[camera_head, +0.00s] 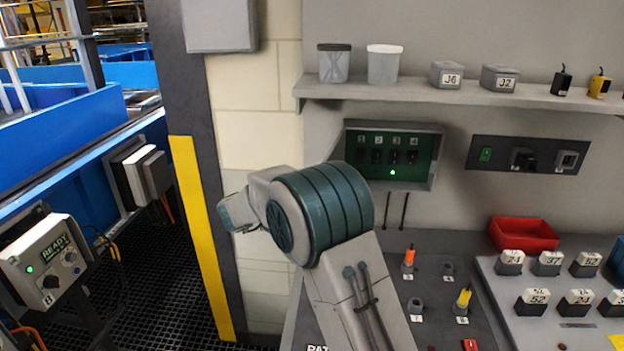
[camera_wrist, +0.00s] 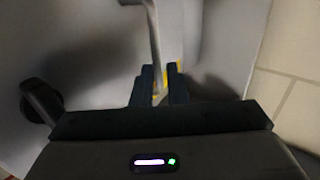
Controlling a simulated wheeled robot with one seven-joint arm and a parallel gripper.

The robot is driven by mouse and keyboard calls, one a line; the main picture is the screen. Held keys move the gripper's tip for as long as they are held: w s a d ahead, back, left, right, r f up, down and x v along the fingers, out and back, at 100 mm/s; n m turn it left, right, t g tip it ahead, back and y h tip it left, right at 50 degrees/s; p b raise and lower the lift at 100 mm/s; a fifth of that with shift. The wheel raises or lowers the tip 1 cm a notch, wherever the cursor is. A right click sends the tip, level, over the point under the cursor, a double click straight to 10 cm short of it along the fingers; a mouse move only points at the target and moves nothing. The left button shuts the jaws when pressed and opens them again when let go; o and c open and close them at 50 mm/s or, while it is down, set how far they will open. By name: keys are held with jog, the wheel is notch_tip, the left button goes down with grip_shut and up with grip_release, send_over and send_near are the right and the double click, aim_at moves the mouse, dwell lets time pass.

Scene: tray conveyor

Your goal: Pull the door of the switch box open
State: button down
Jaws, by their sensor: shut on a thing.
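In the wrist view, my gripper (camera_wrist: 160,82) has its two dark fingers closed around a thin metal handle (camera_wrist: 155,45). The handle stands out from a smooth light grey panel (camera_wrist: 80,35), which looks like the door of the switch box. A dark round knob or latch (camera_wrist: 38,103) shows at the left of this panel. In the head view, my gripper (camera_head: 238,212) is small and partly behind my own arm, in front of the pillar and tiled wall. The fingers and the held handle cannot be made out there. I cannot tell how far the door stands open.
A green-backed box with numbered switches (camera_head: 340,155) is on the wall right of my arm. A shelf (camera_head: 430,93) with cups and small boxes runs above it. A yellow-striped pillar (camera_head: 200,235) stands close at left. A bench (camera_head: 425,255) holds plugs and blocks.

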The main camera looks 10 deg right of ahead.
jog(key=shift+w+a+r, duration=0.1)
jog(key=shift+w+r, duration=0.15)
jog(key=shift+r, duration=0.05)
jog(key=c, duration=1.7)
grip_release()
jog(key=shift+o, duration=0.9)
jog(key=shift+w+d+f, duration=0.25)
jog(key=shift+w+f, duration=0.1)
jog(key=shift+w, duration=0.2)
jog(key=b+v, duration=0.3)
jog(key=v, duration=1.1)
jog(key=shift+s+d, duration=0.15)
jog(key=shift+s, duration=0.05)
jog(key=shift+r, duration=0.1)
